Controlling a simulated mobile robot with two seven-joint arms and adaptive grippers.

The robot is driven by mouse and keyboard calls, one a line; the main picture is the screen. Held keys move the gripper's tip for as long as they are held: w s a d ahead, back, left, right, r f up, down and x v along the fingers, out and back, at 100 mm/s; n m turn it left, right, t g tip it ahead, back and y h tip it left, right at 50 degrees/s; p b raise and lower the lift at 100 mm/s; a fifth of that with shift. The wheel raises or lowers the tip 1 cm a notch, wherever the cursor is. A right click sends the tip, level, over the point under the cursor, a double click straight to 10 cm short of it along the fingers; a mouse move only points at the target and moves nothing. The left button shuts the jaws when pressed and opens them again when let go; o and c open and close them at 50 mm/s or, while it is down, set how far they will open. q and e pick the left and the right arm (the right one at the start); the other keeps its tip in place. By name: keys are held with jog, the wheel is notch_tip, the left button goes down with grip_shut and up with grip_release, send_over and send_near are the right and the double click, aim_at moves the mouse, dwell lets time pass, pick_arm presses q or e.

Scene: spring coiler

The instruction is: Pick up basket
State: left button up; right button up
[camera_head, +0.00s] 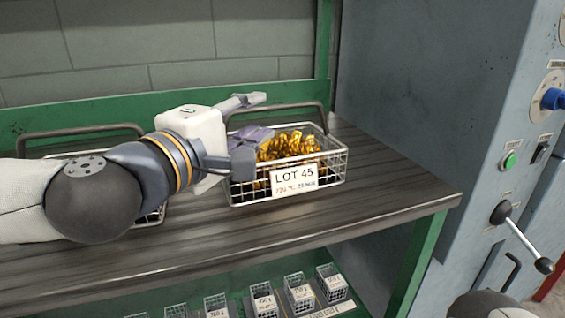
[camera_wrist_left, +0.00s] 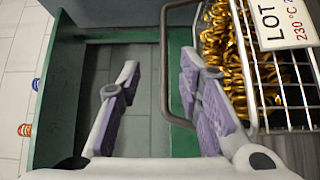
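A wire basket (camera_head: 333,165) with gold-coloured springs (camera_head: 285,146) and a LOT 45 tag stands on the bench. Its dark handle (camera_head: 300,105) arches above it. My left gripper (camera_head: 254,128) is at the basket's left end, with its fingers spread and nothing held. In the left wrist view the gripper (camera_wrist_left: 158,78) is open. The handle (camera_wrist_left: 164,50) shows between the fingertips there, partly hidden behind the right finger, with the basket (camera_wrist_left: 262,108) to the right. Whether a finger touches it I cannot tell. My right gripper is not in view.
A second basket with a dark handle (camera_head: 80,130) stands at left, mostly hidden by my left arm. Small tagged baskets (camera_head: 265,301) sit on the lower shelf. A grey machine with a lever (camera_head: 524,240) and green button (camera_head: 509,160) stands right. The bench's front right (camera_head: 400,195) is clear.

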aim_at(274, 107)
pick_arm(q)
jog(key=x, duration=0.8)
jog(key=shift+w+a+f, duration=0.1)
jog(key=shift+a+f, duration=0.05)
jog(key=shift+f, duration=0.1)
grip_shut()
jog(key=shift+r, duration=0.1)
